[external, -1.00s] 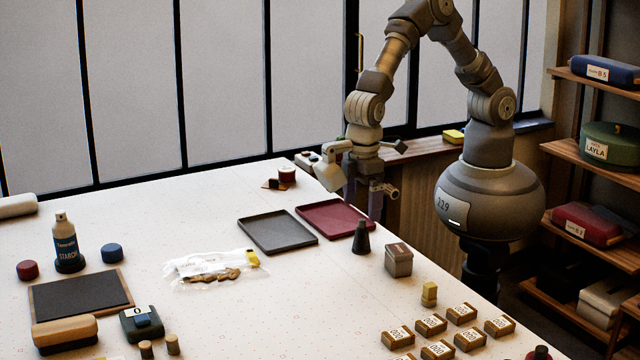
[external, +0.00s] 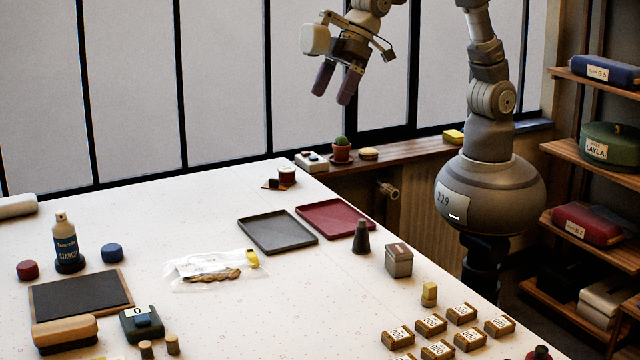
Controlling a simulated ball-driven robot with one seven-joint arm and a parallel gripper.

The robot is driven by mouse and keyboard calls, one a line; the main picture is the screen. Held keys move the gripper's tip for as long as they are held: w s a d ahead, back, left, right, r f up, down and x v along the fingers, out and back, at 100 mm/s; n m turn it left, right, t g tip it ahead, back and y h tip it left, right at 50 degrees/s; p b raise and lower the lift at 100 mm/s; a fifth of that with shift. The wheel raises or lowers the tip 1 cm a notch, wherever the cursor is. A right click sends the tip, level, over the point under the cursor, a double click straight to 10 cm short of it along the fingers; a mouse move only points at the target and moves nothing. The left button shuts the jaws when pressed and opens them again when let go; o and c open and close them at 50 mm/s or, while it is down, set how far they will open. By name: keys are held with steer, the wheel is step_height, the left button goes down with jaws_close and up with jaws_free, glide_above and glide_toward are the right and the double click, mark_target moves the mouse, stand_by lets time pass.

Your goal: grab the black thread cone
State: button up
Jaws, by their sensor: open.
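The black thread cone (external: 361,238) stands upright on the white table, just in front of the dark red tray (external: 352,231) and left of a grey box. Nothing covers it. My gripper (external: 334,88) is high above the far end of the table, up and to the left of the cone in the picture. Its two dark fingers point down and are apart, with nothing between them.
A black tray (external: 252,243) lies left of the red one. The grey box (external: 398,261) stands close to the cone's right. Several small labelled boxes (external: 432,324) fill the near right. A plastic bag (external: 212,270) lies mid-table. A potted cactus (external: 341,152) stands on the sill.

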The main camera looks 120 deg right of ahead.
steer(key=s+d+r+t+b, duration=0.2)
steer(key=r, duration=0.5)
steer(key=s+d+r+t+b, duration=0.2)
steer(key=r+t, duration=0.1)
steer(key=r, duration=0.4)
steer(key=shift+d, duration=0.15)
steer(key=s+d+r+t+b, duration=0.1)
steer(key=s+r, duration=0.2)
steer(key=r, duration=0.1)
steer(key=s+d+r+t+b, duration=0.1)
steer(key=s+r+t, duration=0.1)
steer(key=s+r, duration=0.1)
steer(key=s+d+r+t+b, duration=0.1)
steer(key=s+d+r, duration=0.1)
steer(key=r, duration=0.4)
steer(key=shift+s+t, duration=0.3)
steer(key=shift+s, duration=0.45)
steer(key=c, duration=0.3)
steer(key=shift+s+r, duration=0.15)
steer(key=shift+r, duration=0.05)
steer(key=shift+c, duration=1.3)
